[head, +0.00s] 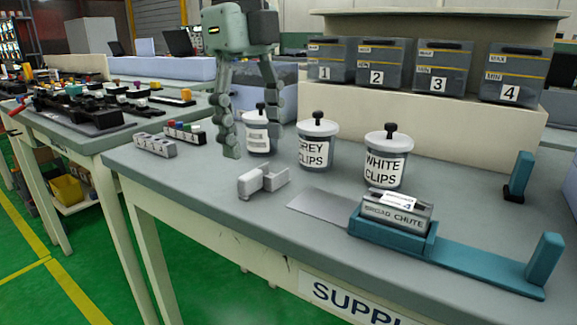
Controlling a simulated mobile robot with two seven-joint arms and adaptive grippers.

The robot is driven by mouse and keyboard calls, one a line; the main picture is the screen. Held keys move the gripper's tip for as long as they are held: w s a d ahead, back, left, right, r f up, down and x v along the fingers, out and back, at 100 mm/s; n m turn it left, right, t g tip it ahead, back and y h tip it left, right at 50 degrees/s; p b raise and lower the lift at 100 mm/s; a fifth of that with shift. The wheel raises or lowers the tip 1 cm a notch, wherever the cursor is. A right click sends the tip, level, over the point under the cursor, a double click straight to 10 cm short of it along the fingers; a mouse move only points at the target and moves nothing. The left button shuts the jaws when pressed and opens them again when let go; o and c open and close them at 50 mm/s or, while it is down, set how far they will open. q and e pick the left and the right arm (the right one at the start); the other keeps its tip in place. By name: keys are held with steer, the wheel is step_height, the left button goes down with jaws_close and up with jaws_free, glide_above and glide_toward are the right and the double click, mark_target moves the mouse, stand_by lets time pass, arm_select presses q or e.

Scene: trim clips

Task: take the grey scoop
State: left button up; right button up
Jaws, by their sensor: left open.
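A light grey scoop (262,181) with a blocky body and an open pan lies on the table near its front edge, left of the middle. My left gripper (252,146) points down above the table, behind the scoop in the picture. Its two fingers are spread wide with nothing held between them. A lidded jar with a partly hidden label stands behind and between the fingers. I cannot tell the exact gap between the fingertips and the table. My right gripper is not in view.
Jars labelled grey clips (317,146) and white clips (385,163) stand to the right. A broad chute block (395,212) sits in a teal holder (387,236) at front right. A small grey rack (155,145) is at left. Numbered bins line the back shelf.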

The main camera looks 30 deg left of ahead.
mark_target(251, 173)
arm_select(q)
steer(key=shift+y, duration=0.4)
steer(key=f, duration=0.4)
steer(key=a+f, duration=0.1)
steer(key=f, duration=0.2)
steer(key=shift+w+a+f, duration=0.1)
steer(key=shift+w, duration=0.05)
steer(key=shift+c, duration=0.5)
steer(key=c, duration=1.2)
